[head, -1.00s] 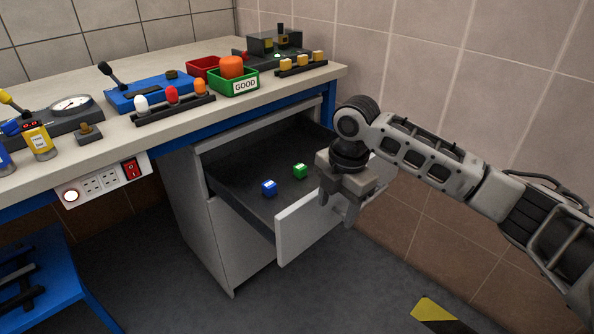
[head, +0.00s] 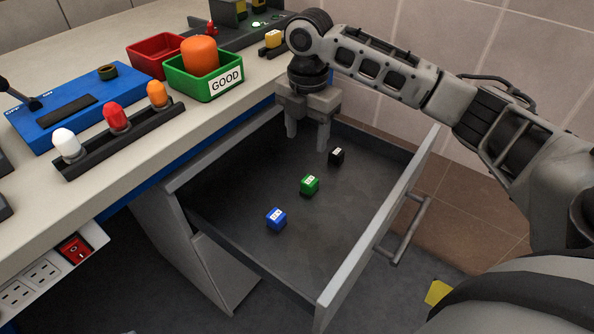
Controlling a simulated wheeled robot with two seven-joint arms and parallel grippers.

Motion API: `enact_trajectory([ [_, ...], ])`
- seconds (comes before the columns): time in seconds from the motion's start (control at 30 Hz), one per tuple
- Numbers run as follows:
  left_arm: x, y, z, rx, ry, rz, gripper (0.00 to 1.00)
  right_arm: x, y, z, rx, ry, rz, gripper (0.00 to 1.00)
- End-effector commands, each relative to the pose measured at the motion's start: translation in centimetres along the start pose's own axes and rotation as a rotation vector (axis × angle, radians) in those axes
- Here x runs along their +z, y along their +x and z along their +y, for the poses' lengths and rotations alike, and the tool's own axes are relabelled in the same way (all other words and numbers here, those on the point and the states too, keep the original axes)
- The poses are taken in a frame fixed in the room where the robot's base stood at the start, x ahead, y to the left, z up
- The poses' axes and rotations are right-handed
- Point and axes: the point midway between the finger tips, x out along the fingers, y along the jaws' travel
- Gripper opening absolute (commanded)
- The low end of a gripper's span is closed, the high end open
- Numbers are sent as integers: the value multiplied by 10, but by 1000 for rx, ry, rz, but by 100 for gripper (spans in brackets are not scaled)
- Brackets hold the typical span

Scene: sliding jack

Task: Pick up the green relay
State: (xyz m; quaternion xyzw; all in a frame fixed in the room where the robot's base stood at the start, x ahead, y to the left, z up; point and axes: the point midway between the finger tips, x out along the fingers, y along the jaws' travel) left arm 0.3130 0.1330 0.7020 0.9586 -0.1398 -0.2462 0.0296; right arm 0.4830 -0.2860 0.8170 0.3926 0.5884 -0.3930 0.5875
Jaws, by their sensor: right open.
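The green relay (head: 309,185) is a small green block with a pale label on top. It lies on the floor of the open drawer (head: 240,178), between a blue relay (head: 276,218) and a black relay (head: 336,156). My right gripper (head: 307,140) is open and empty, pointing down over the far part of the drawer. In the picture it is above the green relay and left of the black one, apart from both. My left gripper is not in view.
The drawer's front panel with its handle (head: 405,232) stands to the right. The workbench at left carries a green GOOD bin (head: 203,86) with an orange cap, a red bin (head: 160,55) and a lamp rack (head: 120,138). The tiled wall is behind.

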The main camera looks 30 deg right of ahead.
Motion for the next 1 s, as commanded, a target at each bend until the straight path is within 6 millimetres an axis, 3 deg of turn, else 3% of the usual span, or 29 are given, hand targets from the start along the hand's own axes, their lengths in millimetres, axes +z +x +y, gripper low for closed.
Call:
enact_trajectory([
  [0.2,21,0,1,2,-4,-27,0,0,51,-2,-6,2,1,55],
  [0.33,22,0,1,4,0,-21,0,0,76,-1,-5,0,1,55],
  [0.67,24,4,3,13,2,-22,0,1,105,-1,-3,1,1,55],
  [1.0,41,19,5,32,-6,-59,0,5,148,-2,-2,0,-1,55],
])
